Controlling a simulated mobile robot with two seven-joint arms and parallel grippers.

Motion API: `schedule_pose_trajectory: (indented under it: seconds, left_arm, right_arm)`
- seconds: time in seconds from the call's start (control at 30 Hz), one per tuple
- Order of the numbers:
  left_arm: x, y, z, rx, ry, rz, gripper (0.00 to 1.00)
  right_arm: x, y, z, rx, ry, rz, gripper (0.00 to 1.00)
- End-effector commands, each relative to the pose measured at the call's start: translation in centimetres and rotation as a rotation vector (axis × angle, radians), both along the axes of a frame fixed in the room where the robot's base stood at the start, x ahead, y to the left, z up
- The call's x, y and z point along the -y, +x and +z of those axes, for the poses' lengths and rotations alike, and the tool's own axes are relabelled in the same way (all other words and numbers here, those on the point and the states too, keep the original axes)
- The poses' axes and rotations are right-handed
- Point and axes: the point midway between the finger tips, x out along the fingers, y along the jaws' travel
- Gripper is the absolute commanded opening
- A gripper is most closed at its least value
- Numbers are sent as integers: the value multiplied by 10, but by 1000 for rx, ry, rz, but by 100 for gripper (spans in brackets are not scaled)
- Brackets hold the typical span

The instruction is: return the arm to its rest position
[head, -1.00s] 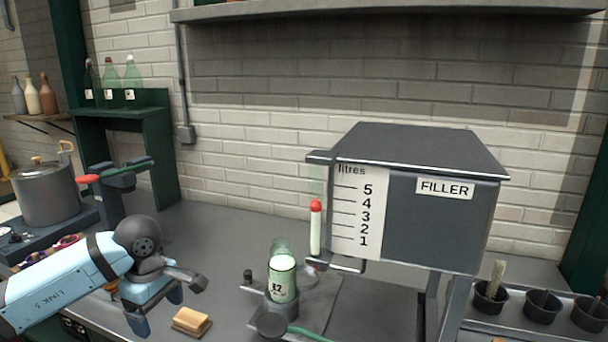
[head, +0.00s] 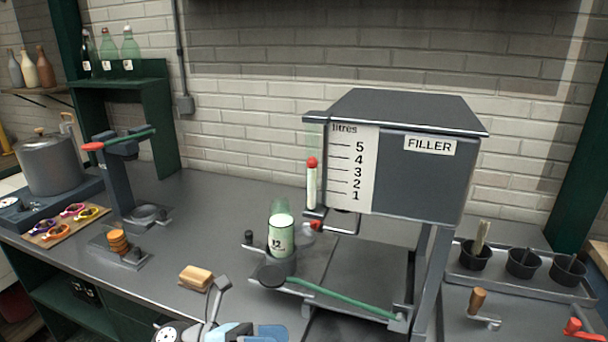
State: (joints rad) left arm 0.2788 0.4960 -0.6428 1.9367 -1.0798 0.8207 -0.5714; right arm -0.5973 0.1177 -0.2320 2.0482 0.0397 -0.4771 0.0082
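Part of my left arm (head: 220,330) shows at the bottom edge, just left of centre: a round joint, a grey bracket and light blue parts. It is cut off by the frame, and its fingers cannot be made out clearly, so I cannot tell whether that gripper is open or shut. I see nothing held there. It is in front of the sponge-like block (head: 196,278) and apart from it in the picture. My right gripper is out of view.
The filler (head: 415,165) stands on the bench at centre right. A green-tinted bottle (head: 281,238) stands upright at its left, above a green-handled lever (head: 345,300). A stack of orange discs (head: 118,242) and a pot (head: 48,165) are left. Bench (head: 205,215) behind the block is clear.

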Motion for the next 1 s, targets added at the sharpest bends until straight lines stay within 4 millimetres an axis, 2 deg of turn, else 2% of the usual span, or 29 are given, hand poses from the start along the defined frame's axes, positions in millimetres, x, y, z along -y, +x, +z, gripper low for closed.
schedule_pose_trajectory:
  seconds: [0.07, 0.17, 0.27, 0.37, 0.4, 0.5, 0.6, 0.8, 0.87, 1.0]
  left_arm:
    - [-3, 2, -2, -272, -198, 135, 83]
    - [-22, 11, -17, -629, -427, 305, 83]
    - [-50, 15, -52, -1001, -639, 474, 83]
    - [-80, 4, -104, -1371, -837, 639, 83]
    - [-90, -4, -126, -1509, -907, 699, 83]
    - [-110, -32, -176, -1801, -1051, 829, 83]
    - [-122, -63, -214, -2031, -1162, 930, 83]
    - [-134, -133, -272, -2410, -1337, 1101, 83]
    - [-135, -128, -243, -2392, -1331, 1091, 83]
    - [-137, -129, -214, -2371, -1318, 1094, 83]
  right_arm:
    - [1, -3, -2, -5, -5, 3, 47]
    - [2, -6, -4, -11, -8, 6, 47]
    - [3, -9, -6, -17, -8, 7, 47]
    - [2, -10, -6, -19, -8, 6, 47]
    - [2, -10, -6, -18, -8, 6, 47]
    - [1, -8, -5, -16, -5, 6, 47]
    - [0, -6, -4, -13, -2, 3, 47]
    - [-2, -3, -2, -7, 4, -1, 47]
    - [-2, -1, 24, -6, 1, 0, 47]
    - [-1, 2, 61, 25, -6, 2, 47]
